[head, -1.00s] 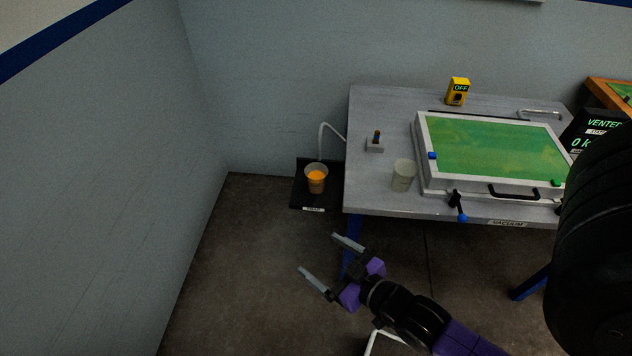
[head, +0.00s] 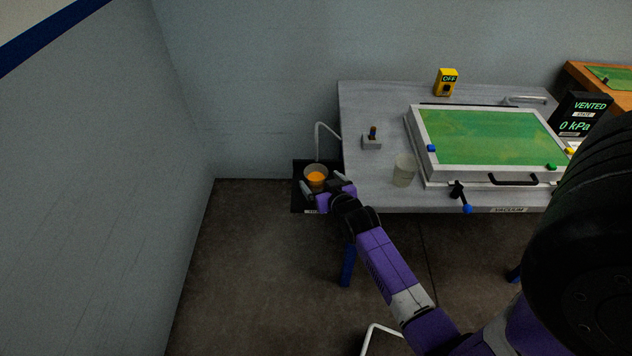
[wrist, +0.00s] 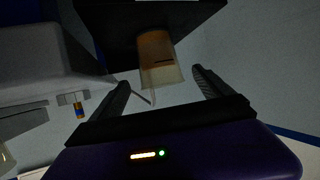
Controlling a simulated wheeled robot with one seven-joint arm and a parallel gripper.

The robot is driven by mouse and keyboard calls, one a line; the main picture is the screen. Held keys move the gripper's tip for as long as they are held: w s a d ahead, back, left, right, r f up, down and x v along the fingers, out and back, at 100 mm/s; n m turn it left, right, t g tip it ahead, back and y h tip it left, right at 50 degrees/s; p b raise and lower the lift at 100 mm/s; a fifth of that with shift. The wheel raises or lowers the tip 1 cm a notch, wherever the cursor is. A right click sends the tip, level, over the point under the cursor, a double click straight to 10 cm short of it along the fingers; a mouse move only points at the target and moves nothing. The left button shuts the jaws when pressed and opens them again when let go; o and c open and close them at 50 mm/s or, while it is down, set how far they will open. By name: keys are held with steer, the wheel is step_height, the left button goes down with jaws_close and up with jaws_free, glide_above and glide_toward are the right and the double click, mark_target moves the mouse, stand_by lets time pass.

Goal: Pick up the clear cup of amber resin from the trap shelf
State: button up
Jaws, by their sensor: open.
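The clear cup of amber resin (head: 316,175) stands on the dark trap shelf (head: 299,166) at the left end of the grey table. My gripper (head: 322,186) is open at the shelf, with its fingers to either side of the cup in the head view. In the wrist view the cup (wrist: 158,60) shows ahead and between the two open fingers (wrist: 160,88), with amber in it and a clear rim part. The trap shelf (wrist: 130,22) is the dark slab at the top there.
A second, pale cup (head: 404,171) stands on the grey table (head: 365,190), right of the shelf. A small holder (head: 372,142) and a white tube (head: 318,140) are close by. A green-topped framed box (head: 490,145) fills the right. The left wall (head: 90,200) leaves open floor beside the shelf.

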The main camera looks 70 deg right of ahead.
mark_target(312, 172)
steer(key=shift+x, duration=2.3)
steer(key=shift+c, duration=0.2)
steer(key=c, duration=1.3)
steer(key=shift+c, duration=0.2)
